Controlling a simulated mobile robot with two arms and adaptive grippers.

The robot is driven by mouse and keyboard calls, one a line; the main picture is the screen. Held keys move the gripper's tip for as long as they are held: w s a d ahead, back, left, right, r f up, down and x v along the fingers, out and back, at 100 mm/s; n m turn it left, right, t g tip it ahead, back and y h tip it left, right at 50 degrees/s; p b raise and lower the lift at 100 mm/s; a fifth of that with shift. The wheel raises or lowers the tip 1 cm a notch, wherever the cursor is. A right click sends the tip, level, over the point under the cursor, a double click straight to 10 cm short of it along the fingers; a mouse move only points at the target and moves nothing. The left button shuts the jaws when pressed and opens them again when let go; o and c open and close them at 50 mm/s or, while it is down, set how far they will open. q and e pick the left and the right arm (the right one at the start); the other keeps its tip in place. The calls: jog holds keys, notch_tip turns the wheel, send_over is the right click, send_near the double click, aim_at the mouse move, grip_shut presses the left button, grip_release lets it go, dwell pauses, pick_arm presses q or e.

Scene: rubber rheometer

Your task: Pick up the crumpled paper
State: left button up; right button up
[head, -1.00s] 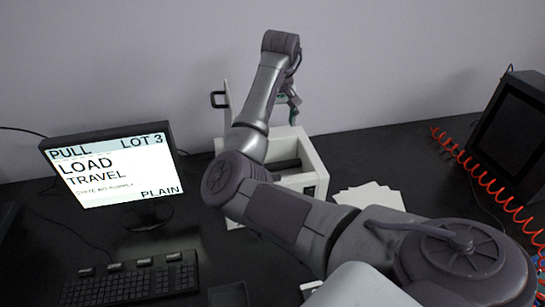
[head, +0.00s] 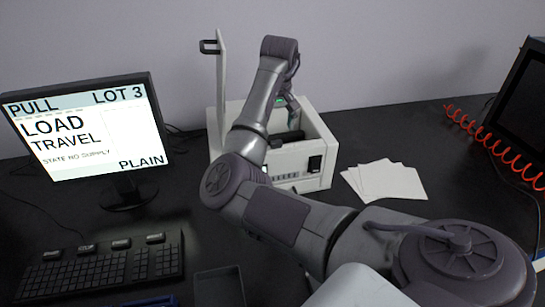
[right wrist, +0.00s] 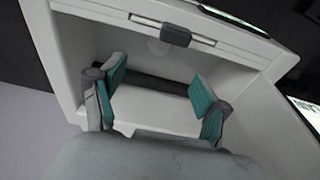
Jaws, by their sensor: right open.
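My right gripper (head: 290,112) is open and empty, over the open white box (head: 312,182) in the head view. In the right wrist view, its two teal-padded fingers (right wrist: 157,80) stand apart over the box's opening (right wrist: 55,50). A small pale roundish thing (right wrist: 158,46) shows dimly inside the box, beyond the fingertips and apart from them. It may be the crumpled paper, but it is too faint to be sure. No crumpled paper shows in the head view, where the arm and box walls hide much of the inside. My left gripper is out of view.
The box's lid (head: 222,95) stands upright at its left. Flat white sheets (head: 395,182) lie to its right. A monitor (head: 85,130), a keyboard (head: 95,270) and a dark tray (head: 220,287) are at left and front. A red coiled cable (head: 500,150) lies at right.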

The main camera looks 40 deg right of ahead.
jog(key=f, duration=0.5)
jog(key=w+f, duration=0.1)
jog(key=f, duration=0.1)
jog(key=shift+d+f+p, duration=0.25)
jog(key=shift+d+p, duration=0.05)
jog(key=shift+p, duration=0.05)
jog(key=f, duration=0.1)
jog(key=w+f, duration=0.1)
jog(key=f, duration=0.1)
jog(key=f+p, duration=0.1)
jog(key=f, duration=0.1)
jog(key=shift+w+d, duration=0.25)
jog(key=shift+d, duration=0.15)
jog(key=c, duration=0.9)
